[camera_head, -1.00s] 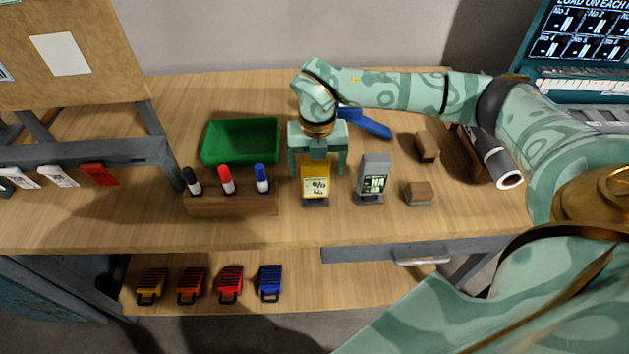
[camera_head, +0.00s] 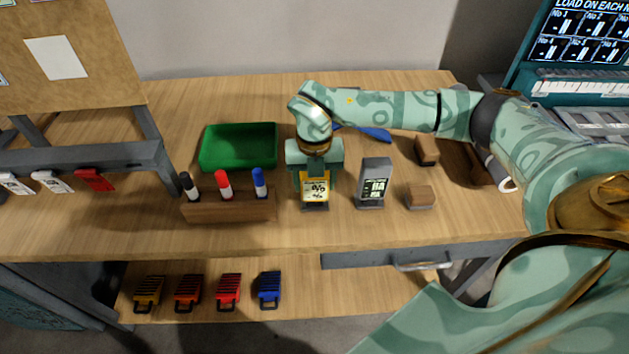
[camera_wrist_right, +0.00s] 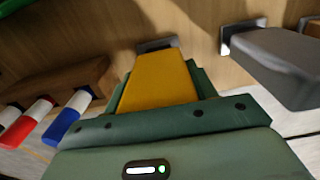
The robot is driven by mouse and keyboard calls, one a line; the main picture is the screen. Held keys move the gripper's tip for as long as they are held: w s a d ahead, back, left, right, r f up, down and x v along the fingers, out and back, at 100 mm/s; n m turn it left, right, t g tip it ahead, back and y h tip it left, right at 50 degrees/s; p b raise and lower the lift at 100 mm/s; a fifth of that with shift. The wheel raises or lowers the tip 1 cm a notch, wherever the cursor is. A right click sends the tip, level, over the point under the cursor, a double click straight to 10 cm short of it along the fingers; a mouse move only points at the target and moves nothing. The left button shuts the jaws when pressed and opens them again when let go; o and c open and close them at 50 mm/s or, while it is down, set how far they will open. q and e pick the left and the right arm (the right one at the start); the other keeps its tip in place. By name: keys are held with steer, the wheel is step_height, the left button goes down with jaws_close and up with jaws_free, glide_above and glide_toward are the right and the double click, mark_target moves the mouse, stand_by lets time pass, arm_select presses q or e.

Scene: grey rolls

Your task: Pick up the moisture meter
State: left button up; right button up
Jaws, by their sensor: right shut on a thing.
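The moisture meter looks to be the yellow handheld device (camera_head: 315,192) with a white display bearing a % sign, in the middle of the workbench. It is upright at a small grey stand foot (camera_head: 315,206). My right gripper (camera_head: 315,181) comes from above and is shut on the meter, one finger on each side of it. In the right wrist view the yellow body (camera_wrist_right: 158,80) sits between the green jaws. I cannot tell whether the meter touches its stand. My left gripper is out of view.
A grey meter (camera_head: 374,181) stands close on the right. A wooden marker holder (camera_head: 230,208) is on the left, with a green tray (camera_head: 238,147) behind it. A blue object (camera_head: 376,134) lies behind my wrist.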

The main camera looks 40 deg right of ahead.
steer(key=s+a+r+p, duration=0.4)
steer(key=s+a+r, duration=0.3)
steer(key=a+r, duration=0.5)
steer(key=shift+s+r, duration=0.15)
steer(key=shift+r, duration=0.25)
steer(key=o, duration=0.6)
steer(key=shift+c, duration=0.2)
steer(key=c, duration=0.3)
step_height(320, 180, up, 3)
steer(key=p, duration=0.3)
